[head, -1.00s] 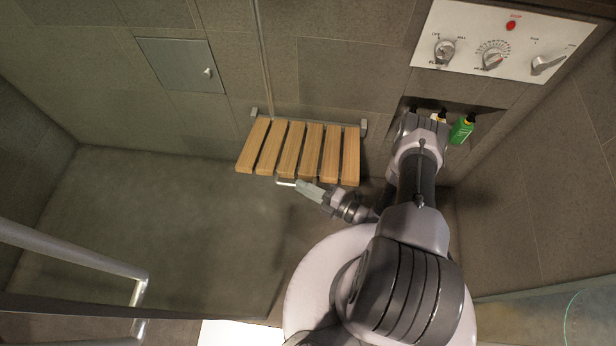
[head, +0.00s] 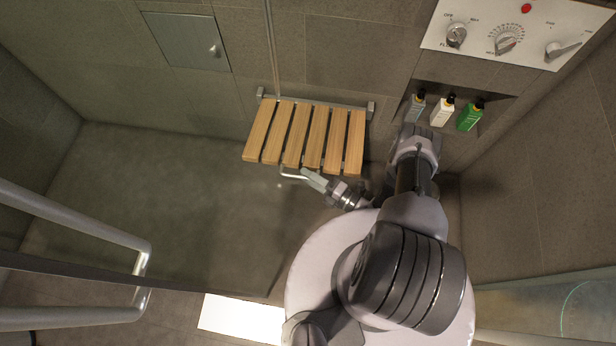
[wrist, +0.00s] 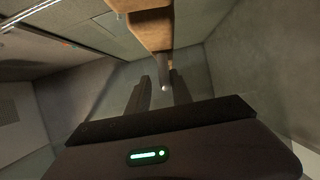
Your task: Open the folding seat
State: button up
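The folding seat (head: 316,140), made of several wooden slats, hangs from a metal rail on the tiled wall. Its slats reach outward from the rail in the head view. A small metal handle (head: 290,176) shows at its lower front edge. My gripper (head: 306,175) is at this handle, in front of the seat. In the wrist view the seat's wooden underside or edge (wrist: 150,28) is at the top. My two dark fingers (wrist: 160,92) stand apart with a visible gap. A grey metal piece is close to the right finger; firm contact cannot be told.
Several bottles (head: 443,110) stand in a wall niche right of the seat. A control panel (head: 500,32) is above them. A metal rail (head: 75,227) crosses the lower left. The floor (head: 160,200) left of the seat is clear.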

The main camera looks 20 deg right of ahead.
dwell(0.3)
jog(key=p+v, duration=0.2)
jog(key=v, duration=1.5)
jog(key=shift+s, duration=0.2)
jog(key=shift+d, duration=0.2)
